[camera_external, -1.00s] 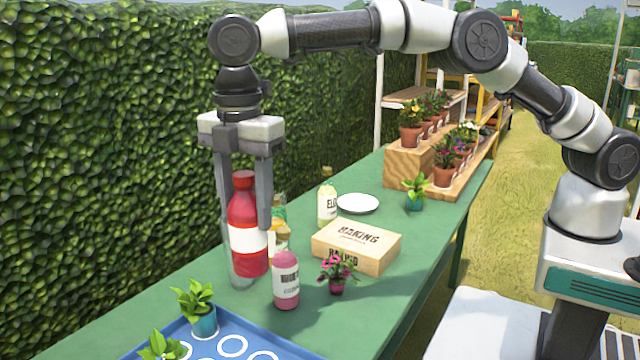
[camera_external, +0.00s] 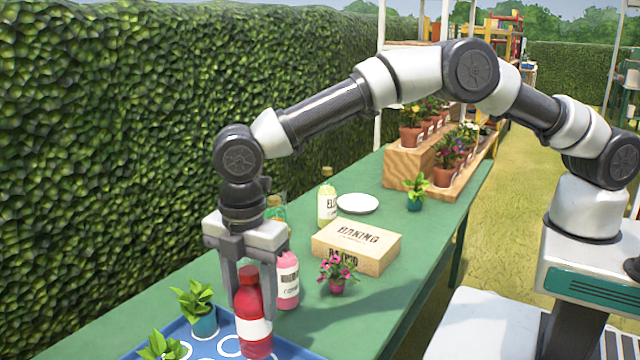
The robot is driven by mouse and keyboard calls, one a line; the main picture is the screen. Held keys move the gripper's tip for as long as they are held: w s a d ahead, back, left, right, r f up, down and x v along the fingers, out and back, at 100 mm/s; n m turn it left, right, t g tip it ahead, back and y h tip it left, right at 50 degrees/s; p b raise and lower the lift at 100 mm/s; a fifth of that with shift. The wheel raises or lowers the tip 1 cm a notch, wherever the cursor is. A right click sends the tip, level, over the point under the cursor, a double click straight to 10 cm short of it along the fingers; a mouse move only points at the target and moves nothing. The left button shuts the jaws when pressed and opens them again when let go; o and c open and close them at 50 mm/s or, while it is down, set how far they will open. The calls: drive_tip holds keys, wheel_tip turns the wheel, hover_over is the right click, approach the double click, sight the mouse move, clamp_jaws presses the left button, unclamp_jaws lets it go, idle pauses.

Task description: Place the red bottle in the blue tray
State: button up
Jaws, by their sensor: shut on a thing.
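The red bottle (camera_external: 253,304) with a white label band is upright between the fingers of my gripper (camera_external: 254,305), which is shut on it near its upper part. The blue tray (camera_external: 177,331) is at the bottom of the view, with white rings on its surface. The bottle is over the tray's right part in the picture. I cannot tell whether its base touches the tray. The tray's near edge is cut off by the frame.
Potted green plants (camera_external: 203,309) stand at the tray's left and back. A pink bottle (camera_external: 287,281) is close behind my gripper. A pink-flowered pot (camera_external: 338,273), baking box (camera_external: 356,246), yellow bottle (camera_external: 327,205) and white plate (camera_external: 357,204) stand farther back on the green table (camera_external: 388,309).

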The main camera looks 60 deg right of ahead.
sight(254, 325)
drive_tip(key=shift+f, duration=2.9)
drive_tip(key=shift+f, duration=0.15)
drive_tip(key=o, duration=1.4)
